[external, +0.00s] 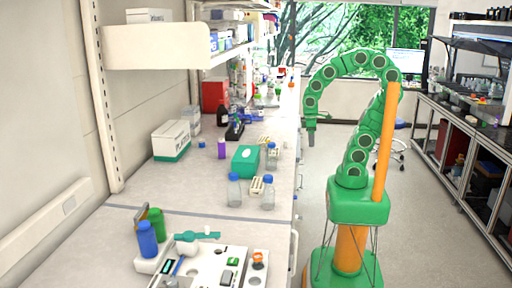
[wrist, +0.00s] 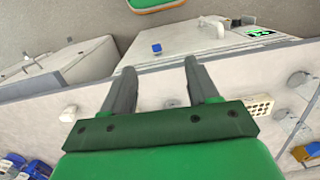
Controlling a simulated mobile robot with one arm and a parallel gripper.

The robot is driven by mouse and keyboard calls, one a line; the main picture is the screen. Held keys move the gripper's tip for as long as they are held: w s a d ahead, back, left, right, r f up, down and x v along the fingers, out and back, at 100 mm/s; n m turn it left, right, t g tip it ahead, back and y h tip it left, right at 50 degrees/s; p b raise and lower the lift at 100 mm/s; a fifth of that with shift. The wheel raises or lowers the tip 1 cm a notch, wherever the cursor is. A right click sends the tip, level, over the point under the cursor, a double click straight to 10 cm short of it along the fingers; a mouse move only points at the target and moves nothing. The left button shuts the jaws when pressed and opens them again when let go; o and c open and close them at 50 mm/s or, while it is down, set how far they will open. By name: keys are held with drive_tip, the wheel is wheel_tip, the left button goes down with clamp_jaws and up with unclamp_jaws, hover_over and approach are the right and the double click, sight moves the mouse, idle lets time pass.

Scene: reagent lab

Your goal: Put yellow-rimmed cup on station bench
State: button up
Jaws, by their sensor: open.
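I cannot make out a yellow-rimmed cup for certain in either view. A small yellow-orange patch (wrist: 306,151) shows at the right edge of the wrist view, too cut off to name. The long pale bench (external: 130,222) runs along the left wall in the external view. My gripper (external: 311,138) hangs pointing down beside the bench's right edge, toward the far end. In the wrist view my gripper (wrist: 158,72) shows two grey fingers apart, with nothing between them.
On the bench stand a green box (external: 246,160), clear bottles with blue caps (external: 234,190), a purple bottle (external: 222,148) and a white carton (external: 171,141). A white device (external: 205,268) fills the near end. Open floor (external: 410,220) lies right, before a dark-topped bench (external: 470,125).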

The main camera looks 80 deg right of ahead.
drive_tip(key=shift+g, duration=0.4)
drive_tip(key=s, duration=0.1)
drive_tip(key=s+a, duration=0.1)
drive_tip(key=s, duration=0.1)
drive_tip(key=s+r, duration=0.1)
drive_tip(key=shift+s+a, duration=0.2)
drive_tip(key=shift+s, duration=0.15)
drive_tip(key=shift+w+f, duration=0.1)
drive_tip(key=w+d+f+m+t, duration=0.1)
drive_tip(key=w+d+t, duration=0.1)
drive_tip(key=w+d, duration=0.35)
drive_tip(key=w+d+f+t, duration=0.1)
drive_tip(key=w+d+f, duration=0.15)
drive_tip(key=w, duration=0.65)
drive_tip(key=shift+w+d+f+m+t+h, duration=0.4)
drive_tip(key=shift+w+d+f, duration=0.45)
drive_tip(key=shift+w+d, duration=1.6)
drive_tip(key=shift+w+d+f+m+t+h, duration=0.25)
drive_tip(key=shift+w+d+f+t, duration=0.8)
drive_tip(key=shift+d, duration=2.45)
drive_tip(key=shift+w+d+f+m+t+h, duration=0.15)
drive_tip(key=shift+w+d+f+m, duration=0.4)
drive_tip(key=shift+w+d, duration=2)
drive_tip(key=shift+w+d+f, duration=0.1)
drive_tip(key=shift+d+f, duration=0.3)
drive_tip(key=shift+f, duration=0.4)
drive_tip(key=shift+w+x, duration=0.25)
drive_tip(key=shift+x, duration=1.5)
drive_tip(key=shift+a, duration=0.1)
